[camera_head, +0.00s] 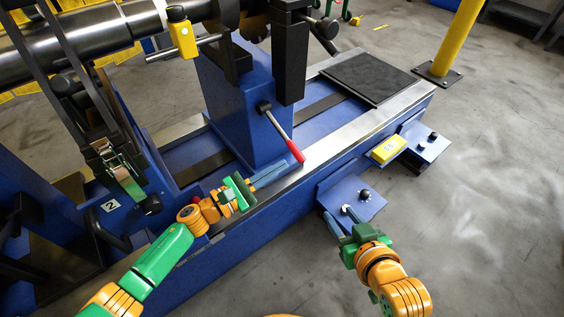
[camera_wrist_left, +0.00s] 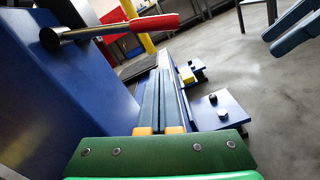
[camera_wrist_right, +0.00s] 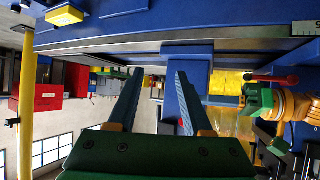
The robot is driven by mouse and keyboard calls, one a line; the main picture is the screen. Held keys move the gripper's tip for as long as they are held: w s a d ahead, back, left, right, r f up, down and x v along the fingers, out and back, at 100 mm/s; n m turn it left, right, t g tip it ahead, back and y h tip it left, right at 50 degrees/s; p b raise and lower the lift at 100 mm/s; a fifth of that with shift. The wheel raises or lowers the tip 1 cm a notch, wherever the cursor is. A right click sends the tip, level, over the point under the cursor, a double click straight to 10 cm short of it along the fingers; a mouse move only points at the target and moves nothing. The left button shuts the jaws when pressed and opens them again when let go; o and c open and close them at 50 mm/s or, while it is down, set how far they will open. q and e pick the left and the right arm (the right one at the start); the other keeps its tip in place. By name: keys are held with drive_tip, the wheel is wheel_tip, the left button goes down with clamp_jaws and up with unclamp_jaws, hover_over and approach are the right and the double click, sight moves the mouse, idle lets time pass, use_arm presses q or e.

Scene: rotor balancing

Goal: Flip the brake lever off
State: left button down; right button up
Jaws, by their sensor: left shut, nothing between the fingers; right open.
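The brake lever (camera_head: 282,133) has a metal rod and a red grip, mounted on the blue pedestal (camera_head: 232,110) by a dark pivot. In the head view it slants down to the right. In the left wrist view the lever (camera_wrist_left: 128,28) lies across the upper left. My left gripper (camera_head: 270,176) is shut and empty, just below and left of the red grip, apart from it in the left wrist view. My right gripper (camera_head: 338,212) is open and empty, near the lower small blue shelf. The right wrist view shows its spread fingers (camera_wrist_right: 158,95) and the red grip (camera_wrist_right: 270,79) beyond.
A heavy shaft (camera_head: 70,52) and strap (camera_head: 118,165) are at left. The floor at right is clear.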

use_arm(q)
drive_tip(key=r, duration=0.1)
drive_tip(key=r+p, duration=0.1)
drive_tip(key=d+r, duration=0.1)
drive_tip(key=shift+s+d+r+p, duration=0.1)
drive_tip(key=shift+s+r+p, duration=0.1)
drive_tip(key=shift+s+p, duration=0.2)
use_arm(e)
drive_tip(key=s+d+f+g+h, duration=0.1)
drive_tip(key=s+d+f+g, duration=0.2)
drive_tip(key=s+f+g, duration=0.4)
drive_tip(key=s+g, duration=0.1)
drive_tip(key=s, duration=0.4)
drive_tip(key=shift+s+d+f+h, duration=0.15)
drive_tip(key=shift+d+f+h, duration=0.1)
drive_tip(key=shift+h, duration=0.15)
use_arm(q)
drive_tip(key=shift+r, duration=0.1)
